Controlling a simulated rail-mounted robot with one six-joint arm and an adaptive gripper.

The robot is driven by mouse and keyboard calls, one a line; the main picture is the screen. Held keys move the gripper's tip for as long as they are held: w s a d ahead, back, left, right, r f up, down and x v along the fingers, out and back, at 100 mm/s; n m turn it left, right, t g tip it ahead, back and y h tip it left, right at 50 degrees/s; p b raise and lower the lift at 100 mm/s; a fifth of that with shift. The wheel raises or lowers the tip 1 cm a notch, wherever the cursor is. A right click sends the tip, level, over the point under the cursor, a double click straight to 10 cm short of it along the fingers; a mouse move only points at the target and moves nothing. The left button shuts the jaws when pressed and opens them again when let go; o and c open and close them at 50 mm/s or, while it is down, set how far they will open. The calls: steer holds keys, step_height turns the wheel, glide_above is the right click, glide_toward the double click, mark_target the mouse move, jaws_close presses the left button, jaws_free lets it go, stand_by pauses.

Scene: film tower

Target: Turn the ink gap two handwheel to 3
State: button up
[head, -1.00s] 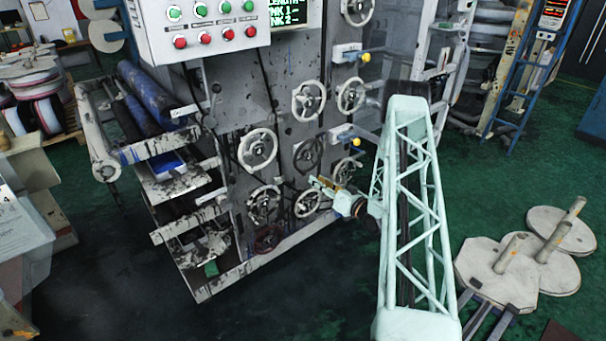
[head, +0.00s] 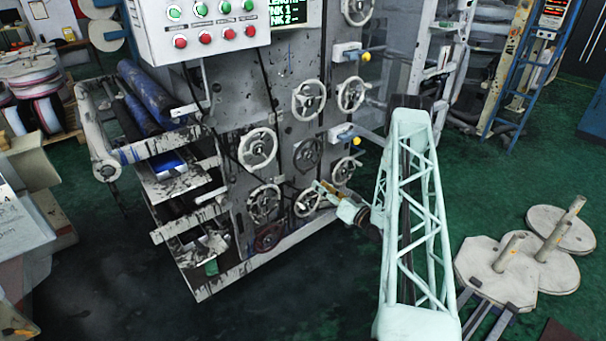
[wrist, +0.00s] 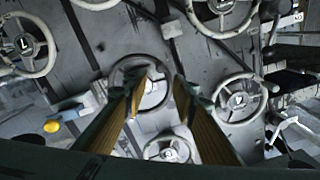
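Several spoked handwheels sit on the grey machine front. A dark-rimmed handwheel (head: 307,155) is in the middle, with pale handwheels around it, including one above (head: 308,100), one at left (head: 257,148) and one below (head: 308,202). No readable label shows which is ink gap two. My gripper (head: 318,187) is close to the machine, in front of its lower right wheels. In the wrist view, my gripper (wrist: 162,80) is open, with its two fingers apart and nothing between them. Beyond the fingers is a dark-rimmed wheel (wrist: 150,62); contact does not show.
Pale wheels surround the fingers in the wrist view, one at right (wrist: 240,98) and one below (wrist: 168,150). A yellow knob (head: 357,141) juts from the machine. A control panel (head: 200,35) and ink display (head: 290,12) are above. Round plates (head: 505,265) lie on the right floor.

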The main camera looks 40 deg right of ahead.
mark_target(303, 171)
steer(key=shift+w+d+b, duration=0.1)
steer(key=shift+w+b, duration=0.65)
steer(key=shift+w, duration=5.9)
jaws_close()
